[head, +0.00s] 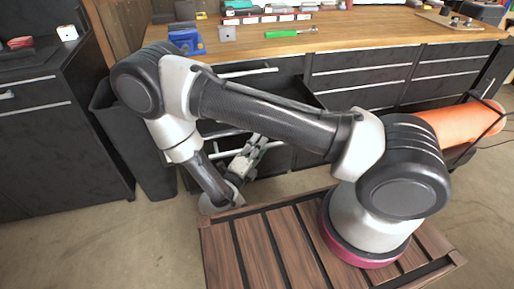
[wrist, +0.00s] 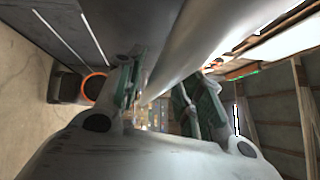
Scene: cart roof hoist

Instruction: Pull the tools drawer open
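The dark drawers under the wooden bench show in the head view; no label tells which is the tools drawer. The upper left drawer (head: 285,76) stands out from the bench front, with a light bar handle on its face. Lower handles on that side are partly hidden by my arm. My gripper (head: 257,143) is low in front of this left drawer stack. In the wrist view the green-padded fingers (wrist: 160,92) are apart, with a pale bar (wrist: 185,55) running between or just past them. I cannot tell whether they touch it.
The wooden bench top (head: 350,42) holds a blue vise (head: 186,40), a green-handled tool (head: 285,33) and several small items. A dark bin (head: 140,150) stands left of the drawers, beside a dark cabinet (head: 60,150). Bare floor lies at lower left.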

